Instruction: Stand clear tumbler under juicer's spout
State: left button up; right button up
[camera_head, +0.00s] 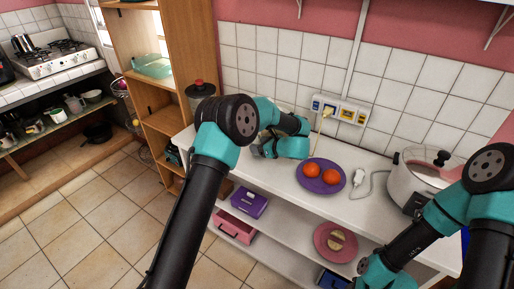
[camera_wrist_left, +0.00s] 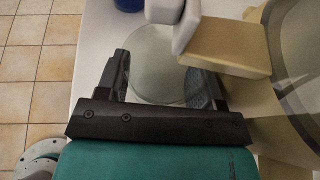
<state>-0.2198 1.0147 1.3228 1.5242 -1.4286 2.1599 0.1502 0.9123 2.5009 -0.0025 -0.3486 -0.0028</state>
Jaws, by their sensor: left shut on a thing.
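My left gripper (camera_wrist_left: 160,72) is shut on a clear tumbler (camera_wrist_left: 158,62), whose round outline shows between the two fingers in the left wrist view. A pale spout-like part (camera_wrist_left: 187,24) and a cream block (camera_wrist_left: 226,48), seemingly of the juicer, lie just beyond and to the right. The pale part overlaps the tumbler's upper right edge; I cannot tell the height gap. In the head view my left gripper (camera_head: 261,149) is at the counter's left end, behind my arm; the tumbler cannot be made out there. My right arm is at the lower right; its fingertips are out of view.
On the white counter (camera_head: 273,178) stand a purple plate (camera_head: 320,188) with two orange fruits and a white pot (camera_head: 411,178). A white plug (camera_head: 357,178) and cord lie between them. A dark-lidded jar (camera_head: 200,90) is near the wooden shelf (camera_head: 128,45). Boxes sit below.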

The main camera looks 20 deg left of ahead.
pick_arm(q)
jog(key=shift+f, duration=0.45)
jog(key=o, duration=1.2)
jog(key=shift+c, duration=0.2)
jog(key=v, duration=1.7)
jog(key=shift+d+r, duration=0.1)
jog(key=shift+r, duration=0.1)
